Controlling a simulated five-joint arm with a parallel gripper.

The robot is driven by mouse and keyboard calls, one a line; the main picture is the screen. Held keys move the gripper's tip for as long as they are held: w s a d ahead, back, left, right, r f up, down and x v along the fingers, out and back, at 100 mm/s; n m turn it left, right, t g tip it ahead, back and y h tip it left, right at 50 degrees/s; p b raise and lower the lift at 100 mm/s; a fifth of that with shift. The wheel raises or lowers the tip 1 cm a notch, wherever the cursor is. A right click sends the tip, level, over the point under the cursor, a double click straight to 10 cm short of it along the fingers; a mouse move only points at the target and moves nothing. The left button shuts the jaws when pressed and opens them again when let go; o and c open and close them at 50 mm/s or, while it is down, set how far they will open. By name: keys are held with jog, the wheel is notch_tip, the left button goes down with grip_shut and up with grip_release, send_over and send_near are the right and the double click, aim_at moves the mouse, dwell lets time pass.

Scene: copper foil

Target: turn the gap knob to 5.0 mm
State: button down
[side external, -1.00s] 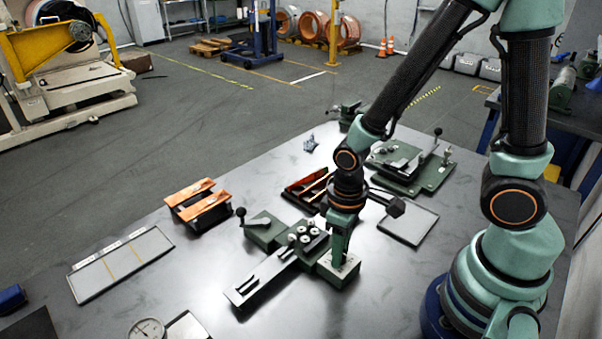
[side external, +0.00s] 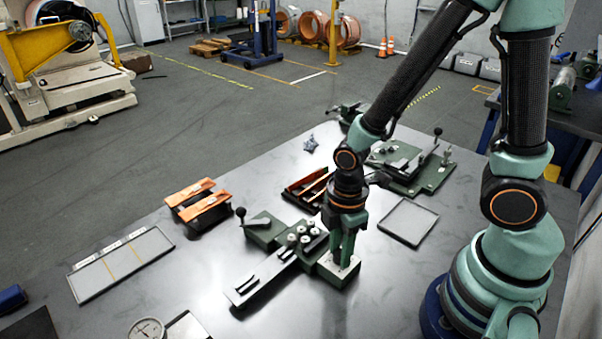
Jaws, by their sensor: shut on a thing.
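The green roller fixture (side external: 265,232) stands on the dark table, with several small pale rollers on top and a long metal guide (side external: 258,280) running to the lower left. At its near right end is a block with a light top plate (side external: 348,271). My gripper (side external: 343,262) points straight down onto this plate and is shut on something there. The gap knob is hidden between the fingers, and its scale reading is too small to make out.
Copper strips lie on a black stand (side external: 198,203) at the left. A divided tray (side external: 120,263), a dial gauge (side external: 147,330), an empty shallow tray (side external: 408,222), a dark rack (side external: 308,188) and a green fixture (side external: 412,168) surround the work. Bare table lies at the front right.

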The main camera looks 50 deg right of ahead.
jog(key=n, duration=1.2)
jog(key=shift+n, duration=0.4)
dwell(0.3)
jog(key=c, duration=0.6)
grip_release()
notch_tip(320, 180, up, 12)
jog(key=shift+r, duration=0.1)
dwell(0.3)
